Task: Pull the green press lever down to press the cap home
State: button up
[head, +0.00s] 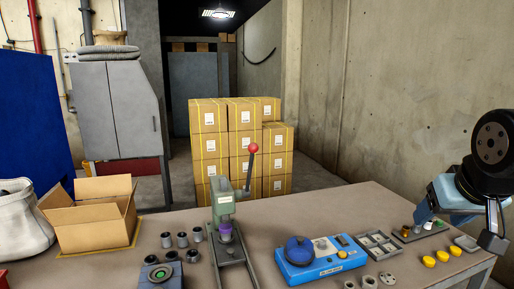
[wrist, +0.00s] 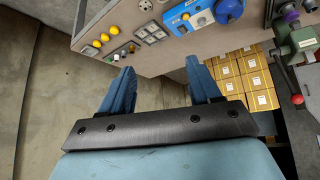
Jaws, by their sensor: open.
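The green press (head: 223,205) stands upright near the front middle of the table. Its lever (head: 250,167) points up, with a red ball knob (head: 253,148) at the top. A purple piece (head: 225,232) sits under the press head; whether a separate cap rests on it I cannot tell. In the wrist view the press (wrist: 302,40) lies at the upper right edge, and its red knob (wrist: 297,99) hangs clear of my fingers. My gripper (wrist: 160,82) is open and empty, at the right side of the table in the head view, well away from the lever.
A blue control box (head: 318,258) stands right of the press, with a grey tray (head: 378,244) and yellow buttons (head: 429,262) beyond. Several dark cups (head: 182,240) stand left of the press. An open carton (head: 92,225) is farther left. Stacked boxes (head: 210,145) stand behind.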

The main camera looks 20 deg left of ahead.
jog(key=w+a+r+n+t+y, duration=0.1)
jog(key=w+a+n+t+y, duration=0.15)
jog(key=w+a, duration=0.65)
jog(key=n+t+y, duration=0.4)
jog(key=n+y, duration=0.3)
jog(key=y, duration=0.3)
send_near(255, 148)
jog(key=shift+h, duration=0.25)
jog(key=x, duration=1.4)
jog(key=shift+f, duration=0.15)
jog(key=shift+c, duration=0.3)
grip_shut()
jog(key=shift+d, duration=0.25)
